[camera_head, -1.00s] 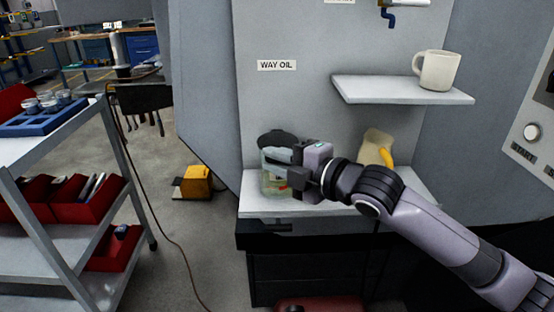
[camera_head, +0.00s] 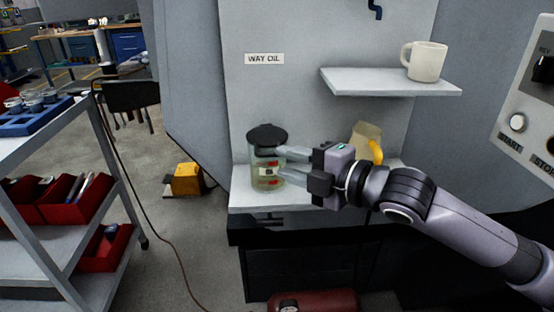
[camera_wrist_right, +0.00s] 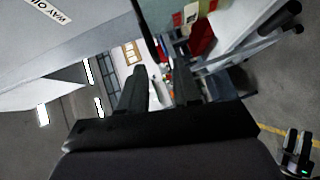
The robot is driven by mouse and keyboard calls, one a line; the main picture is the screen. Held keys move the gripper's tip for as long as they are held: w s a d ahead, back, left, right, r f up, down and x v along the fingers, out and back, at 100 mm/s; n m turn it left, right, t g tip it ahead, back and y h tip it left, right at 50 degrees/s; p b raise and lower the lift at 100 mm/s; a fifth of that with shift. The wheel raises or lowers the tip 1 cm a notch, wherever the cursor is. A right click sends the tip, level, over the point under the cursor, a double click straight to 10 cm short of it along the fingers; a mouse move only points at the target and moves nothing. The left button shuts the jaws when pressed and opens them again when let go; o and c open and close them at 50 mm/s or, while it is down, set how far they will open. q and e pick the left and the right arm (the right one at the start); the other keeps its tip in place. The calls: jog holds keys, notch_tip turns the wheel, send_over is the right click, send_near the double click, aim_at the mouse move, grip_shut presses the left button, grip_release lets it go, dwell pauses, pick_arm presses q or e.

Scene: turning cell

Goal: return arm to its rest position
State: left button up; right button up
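My right gripper (camera_head: 284,167) comes in from the right over the lower shelf. Its two fingers are apart, and nothing shows between them in the right wrist view (camera_wrist_right: 160,80). A clear jar with a dark lid and greenish liquid (camera_head: 266,172) stands upright on the lower shelf (camera_head: 245,200), just left of the fingers. The fingertips overlap the jar's right edge in the head view; I cannot tell whether they touch it.
A cream mug (camera_head: 426,62) stands on the upper shelf (camera_head: 390,84). A beige bottle with a yellow part (camera_head: 367,140) stands behind my right wrist. A cart (camera_head: 60,235) with red bins is at left. A yellow pedal (camera_head: 186,179) lies on the floor.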

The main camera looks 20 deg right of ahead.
jog(key=shift+s+d+r, duration=0.15)
jog(key=shift+s+d, duration=0.15)
jog(key=shift+s, duration=0.35)
